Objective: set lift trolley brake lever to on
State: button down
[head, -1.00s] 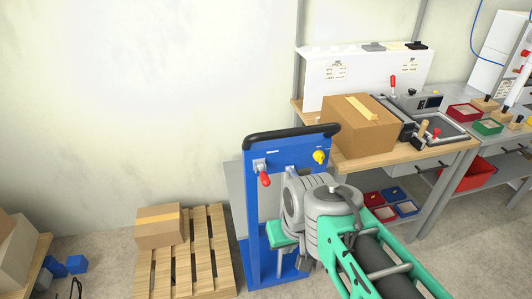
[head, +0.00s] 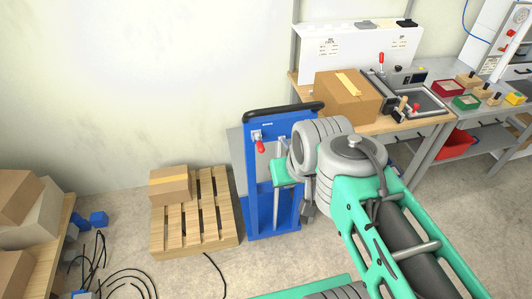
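The blue lift trolley (head: 252,200) stands left of the workbench, with a black handle bar (head: 284,112) along its top. A lever with a red grip (head: 260,146) hangs down from a light plate at the upper left of its panel. I cannot read any brake marking there. The yellow knob on the right of the panel is hidden now behind my arm. My arm's grey and green wrist covers the trolley's right side. My gripper's fingers do not show clearly, so I cannot tell whether it is open or shut.
A wooden pallet (head: 222,215) with a cardboard box (head: 170,185) lies left of the trolley. The workbench (head: 400,122) at the right bears a larger carton (head: 345,95). Black cables (head: 100,265) and blue cubes (head: 98,219) lie on the floor at lower left.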

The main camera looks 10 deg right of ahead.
aim_at(261, 149)
jog(key=u, duration=0.95)
jog(key=i, duration=1)
jog(key=z, duration=0.4)
